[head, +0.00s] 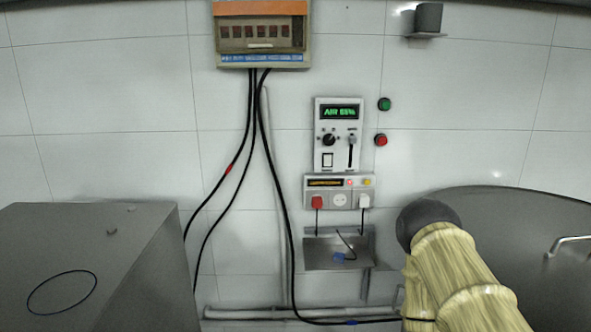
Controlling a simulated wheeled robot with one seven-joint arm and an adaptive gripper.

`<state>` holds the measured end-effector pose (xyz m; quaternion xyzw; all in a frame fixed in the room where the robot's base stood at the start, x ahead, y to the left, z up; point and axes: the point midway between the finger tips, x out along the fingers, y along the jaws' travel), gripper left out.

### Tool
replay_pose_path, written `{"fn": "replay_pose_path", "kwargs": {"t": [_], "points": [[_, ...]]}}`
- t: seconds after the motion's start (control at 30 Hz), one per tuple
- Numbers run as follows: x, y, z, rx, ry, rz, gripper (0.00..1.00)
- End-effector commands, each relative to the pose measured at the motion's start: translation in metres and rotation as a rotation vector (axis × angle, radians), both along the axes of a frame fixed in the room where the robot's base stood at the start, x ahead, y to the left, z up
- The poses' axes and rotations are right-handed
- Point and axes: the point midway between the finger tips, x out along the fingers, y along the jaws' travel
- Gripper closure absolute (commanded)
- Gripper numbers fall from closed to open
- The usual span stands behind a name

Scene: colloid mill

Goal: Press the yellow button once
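The yellow button (367,182) is a small round spot at the upper right of a light grey socket panel (340,200) on the tiled wall. A small red light (349,183) sits just left of it, and a dark display strip (324,183) with orange characters is further left. Nothing covers the button. My gripper does not show, so its fingers and its place relative to the button cannot be seen.
Above the panel is a control box (338,157) with a green display, knob and slider. Green (385,104) and red (380,140) buttons are beside it. A metal shelf (325,252) is below. A grey cabinet (150,240) stands left, a large round vessel (520,215) right. Black cables hang left.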

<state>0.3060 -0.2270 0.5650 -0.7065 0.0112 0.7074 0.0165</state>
Motion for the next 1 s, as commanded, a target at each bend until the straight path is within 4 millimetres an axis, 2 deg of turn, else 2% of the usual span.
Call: {"fn": "replay_pose_path", "kwargs": {"t": [0.03, 0.3, 0.37, 1.0], "points": [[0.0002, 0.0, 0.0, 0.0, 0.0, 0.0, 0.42], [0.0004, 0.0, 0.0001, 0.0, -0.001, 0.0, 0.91], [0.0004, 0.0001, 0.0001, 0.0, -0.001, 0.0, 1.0], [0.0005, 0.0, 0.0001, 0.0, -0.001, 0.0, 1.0]]}}
